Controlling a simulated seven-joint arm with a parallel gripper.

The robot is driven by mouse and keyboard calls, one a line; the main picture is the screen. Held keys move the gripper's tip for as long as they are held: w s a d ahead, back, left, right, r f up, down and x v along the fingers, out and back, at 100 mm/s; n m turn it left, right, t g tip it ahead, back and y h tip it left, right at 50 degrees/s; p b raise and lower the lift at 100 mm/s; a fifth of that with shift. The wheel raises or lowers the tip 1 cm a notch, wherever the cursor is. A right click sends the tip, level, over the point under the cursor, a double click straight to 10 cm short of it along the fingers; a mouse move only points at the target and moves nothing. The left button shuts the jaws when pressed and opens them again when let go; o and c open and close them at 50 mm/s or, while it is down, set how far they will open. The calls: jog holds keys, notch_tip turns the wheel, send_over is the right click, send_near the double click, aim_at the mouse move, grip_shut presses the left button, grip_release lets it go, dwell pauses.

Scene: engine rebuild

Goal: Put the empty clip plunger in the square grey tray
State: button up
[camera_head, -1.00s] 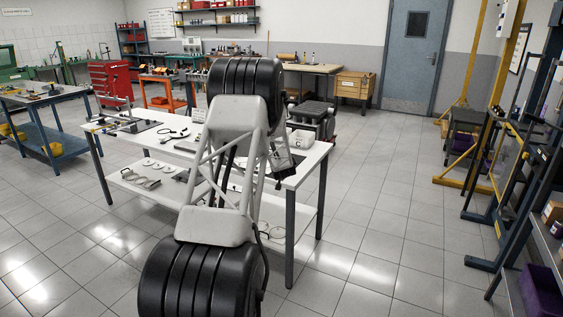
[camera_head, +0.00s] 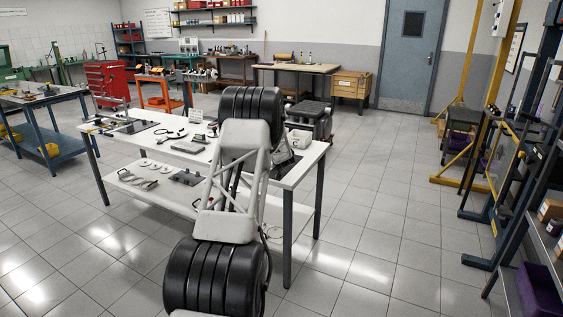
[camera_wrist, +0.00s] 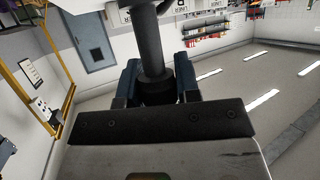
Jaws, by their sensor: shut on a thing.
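In the wrist view, my gripper (camera_wrist: 157,82) has its two blue-grey fingers shut on a dark cylindrical part, which I take to be the clip plunger (camera_wrist: 149,42). Its shaft runs from between the fingers to the top of the picture, where its end is cut off. In the head view my arm stands in front of the white table and largely hides the gripper and the held part. A flat grey rectangular piece (camera_head: 188,147) lies on the tabletop left of my arm. I cannot tell whether it is the square grey tray.
The white table (camera_head: 307,165) has a lower shelf carrying round white pieces, metal parts and a dark grey plate (camera_head: 187,177). A small white box (camera_head: 300,139) stands near the table's right end. Dark tools lie at the left end.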

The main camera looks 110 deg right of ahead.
jog(key=shift+s+d+f, duration=0.1)
jog(key=shift+s+d, duration=0.15)
jog(key=shift+d, duration=0.35)
jog(key=shift+s+d, duration=0.2)
jog(key=shift+d, duration=0.35)
jog(key=shift+f, duration=0.1)
jog(key=shift+f, duration=1.7)
jog(key=o, duration=0.9)
jog(key=shift+f, duration=0.15)
jog(key=shift+r, duration=0.2)
jog(key=shift+a, duration=0.1)
jog(key=shift+v, duration=5.9)
